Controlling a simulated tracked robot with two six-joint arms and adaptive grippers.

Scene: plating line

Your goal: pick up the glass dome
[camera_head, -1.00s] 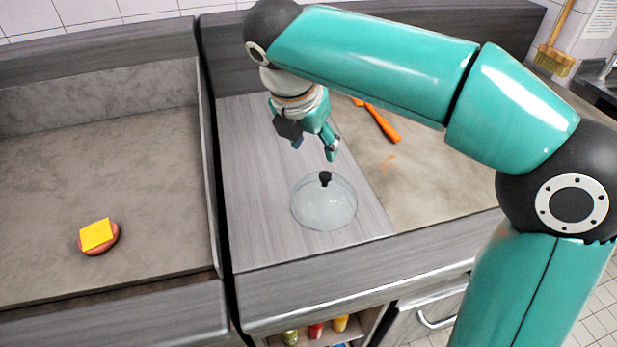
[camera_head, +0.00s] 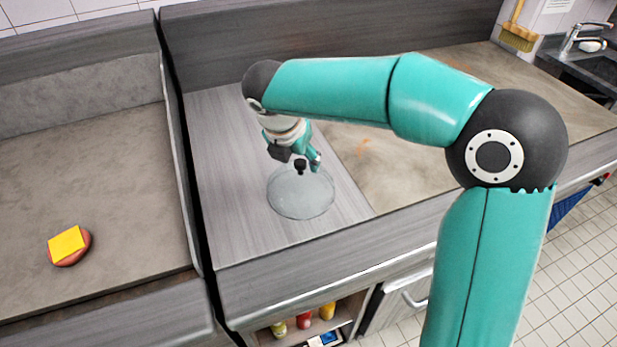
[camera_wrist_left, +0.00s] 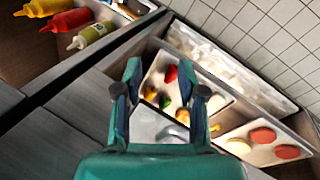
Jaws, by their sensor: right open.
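The clear glass dome (camera_head: 301,198) with a black knob (camera_head: 300,167) stands upright on the wood-grain counter in the head view. My right gripper (camera_head: 301,160) is open just over the dome, with its fingertips close to the knob. I cannot tell whether they touch it, and the far finger is partly hidden. My left gripper (camera_wrist_left: 164,92) shows in the left wrist view, its two fingers apart with nothing held between them. It is outside the head view.
A patty with yellow cheese (camera_head: 68,244) lies on the left counter. Bottles (camera_head: 304,320) stand in a shelf below the dome. The left wrist view shows a tray with red patties (camera_wrist_left: 263,137), vegetables (camera_wrist_left: 171,74) and sauce bottles (camera_wrist_left: 88,36).

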